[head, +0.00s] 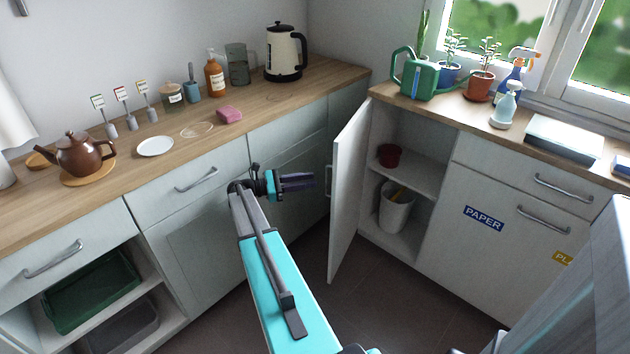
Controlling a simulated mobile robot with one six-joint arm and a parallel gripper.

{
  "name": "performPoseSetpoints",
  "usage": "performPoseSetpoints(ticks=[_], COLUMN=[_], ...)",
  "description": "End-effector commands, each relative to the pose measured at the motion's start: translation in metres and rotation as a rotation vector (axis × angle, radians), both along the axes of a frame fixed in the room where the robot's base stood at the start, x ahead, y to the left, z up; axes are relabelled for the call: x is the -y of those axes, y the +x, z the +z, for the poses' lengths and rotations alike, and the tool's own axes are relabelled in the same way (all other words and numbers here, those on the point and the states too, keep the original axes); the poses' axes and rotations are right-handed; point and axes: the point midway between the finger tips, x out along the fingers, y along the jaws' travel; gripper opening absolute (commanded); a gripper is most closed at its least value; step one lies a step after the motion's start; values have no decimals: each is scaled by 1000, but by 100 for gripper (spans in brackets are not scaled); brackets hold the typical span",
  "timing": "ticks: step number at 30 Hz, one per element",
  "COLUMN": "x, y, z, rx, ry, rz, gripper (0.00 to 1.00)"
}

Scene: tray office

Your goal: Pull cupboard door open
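The white cupboard door (348,190) stands swung well out from the right-hand cupboard (411,160). The cupboard's inside shows, with a dark red pot (390,155) on the shelf and a pale bin (397,208) below. The door's vertical grey handle (328,182) is on its left face, near the free edge. My gripper (312,180) is just left of the handle, pointing right towards it. A small gap seems to lie between the fingertips and the handle. The fingers overlap in this view, so their opening cannot be told.
Left drawers and cupboards (185,185) stand close behind my arm. The wooden counter (110,185) holds a brown teapot (82,153), a plate, bottles and a kettle (284,52). A watering can (415,77) and plants stand by the window. Dark floor (375,290) is free below the door.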

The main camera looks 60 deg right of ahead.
Motion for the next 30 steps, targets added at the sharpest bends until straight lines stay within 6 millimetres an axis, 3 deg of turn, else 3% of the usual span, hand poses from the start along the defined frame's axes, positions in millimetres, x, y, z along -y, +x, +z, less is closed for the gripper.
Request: performPoseSetpoints(ticks=[14, 18, 20, 26, 30], x=[-9, -12, -16, -56, -108], y=[9, 9, 9, 8, 4], z=[0, -3, -9, -55, -109], rx=[0, 6, 17, 117, 244], ry=[0, 3, 10, 65, 134], rz=[-1, 3, 8, 44, 69], gripper=[28, 4, 0, 0, 0])
